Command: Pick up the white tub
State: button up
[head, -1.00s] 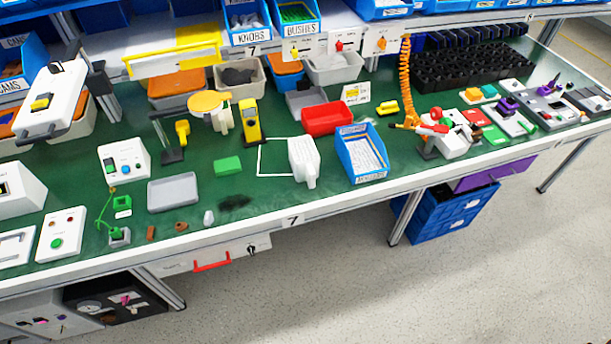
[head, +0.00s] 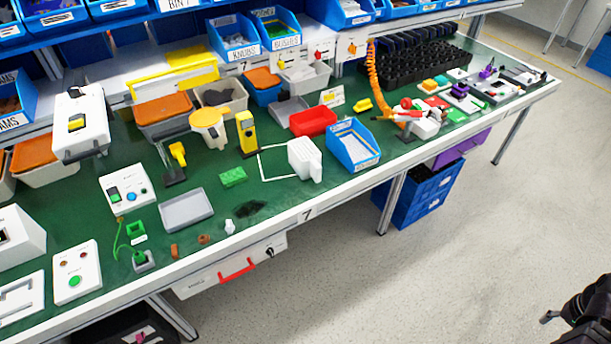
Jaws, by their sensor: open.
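A white tub-like container (head: 305,160) stands on the green bench top near the front edge, at the corner of a white outlined square. It has what looks like a handle or spout on its right side. A second pale tub with a yellow lid (head: 209,126) stands further left and back. My gripper (head: 570,318) is partly in view at the lower right, dark and cut off by the frame edge. It is open, over the floor, well away from the bench and both tubs.
A blue bin (head: 353,146) stands just right of the white container, with a red tray (head: 313,121) behind. A yellow device (head: 246,133) and a green block (head: 233,177) are to its left. Shelves of blue bins overhang the back. The floor in front is clear.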

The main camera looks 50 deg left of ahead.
aim_at(304, 158)
jog(key=k, duration=1.6)
jog(key=z, duration=1.65)
jog(key=k, duration=0.1)
jog(key=u, duration=3.5)
jog(key=i, duration=0.8)
jog(key=u, duration=0.05)
